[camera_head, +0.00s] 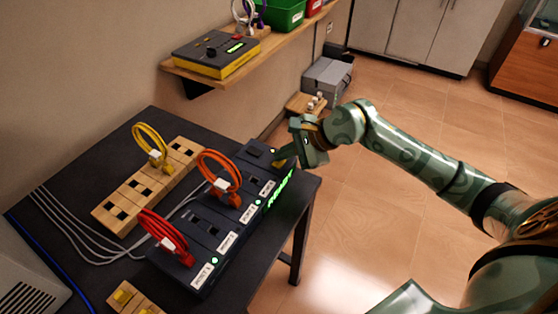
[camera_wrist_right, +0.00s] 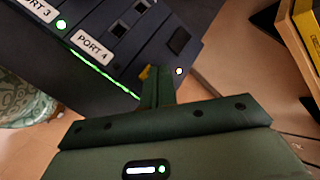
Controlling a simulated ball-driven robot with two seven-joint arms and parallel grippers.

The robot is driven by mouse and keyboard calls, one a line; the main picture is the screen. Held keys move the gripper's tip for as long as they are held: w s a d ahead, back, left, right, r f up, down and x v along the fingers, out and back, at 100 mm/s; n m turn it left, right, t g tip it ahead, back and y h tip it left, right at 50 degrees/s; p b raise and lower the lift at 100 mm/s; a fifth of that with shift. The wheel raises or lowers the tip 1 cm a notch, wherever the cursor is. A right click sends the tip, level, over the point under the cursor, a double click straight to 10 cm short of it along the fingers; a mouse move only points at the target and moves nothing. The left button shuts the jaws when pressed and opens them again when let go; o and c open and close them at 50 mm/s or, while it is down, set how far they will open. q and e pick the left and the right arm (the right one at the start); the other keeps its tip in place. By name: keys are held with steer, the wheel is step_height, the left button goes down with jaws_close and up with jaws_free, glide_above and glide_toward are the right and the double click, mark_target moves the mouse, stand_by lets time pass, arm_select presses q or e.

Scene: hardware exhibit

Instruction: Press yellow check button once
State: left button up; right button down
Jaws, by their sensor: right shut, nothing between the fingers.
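The dark port panel (camera_head: 228,208) stands on the black table, with a glowing green READY sign on its front edge. The yellow check button (camera_head: 279,164) is at the panel's far right end, mostly hidden by my right gripper (camera_head: 283,157). In the right wrist view a small yellow part of the button (camera_wrist_right: 145,73) shows right beside the shut fingers (camera_wrist_right: 157,88). The fingertips are at the button; I cannot tell whether they touch it. My right gripper is shut and empty. My left gripper is not in view.
Red (camera_head: 168,235), orange (camera_head: 222,177) and yellow (camera_head: 151,144) cable loops stand in the panel and a wooden rack (camera_head: 125,199). Grey cables lie at the left. A wall shelf (camera_head: 262,48) holds a yellow-black device (camera_head: 215,52). Open floor lies right of the table.

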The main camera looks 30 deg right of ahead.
mark_target(284, 164)
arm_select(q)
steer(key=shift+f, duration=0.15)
arm_select(e)
steer(key=shift+f, duration=0.3)
steer(key=shift+r, duration=0.1)
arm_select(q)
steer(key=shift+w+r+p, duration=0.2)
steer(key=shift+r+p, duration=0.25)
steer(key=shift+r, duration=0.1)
arm_select(e)
steer(key=shift+r, duration=0.8)
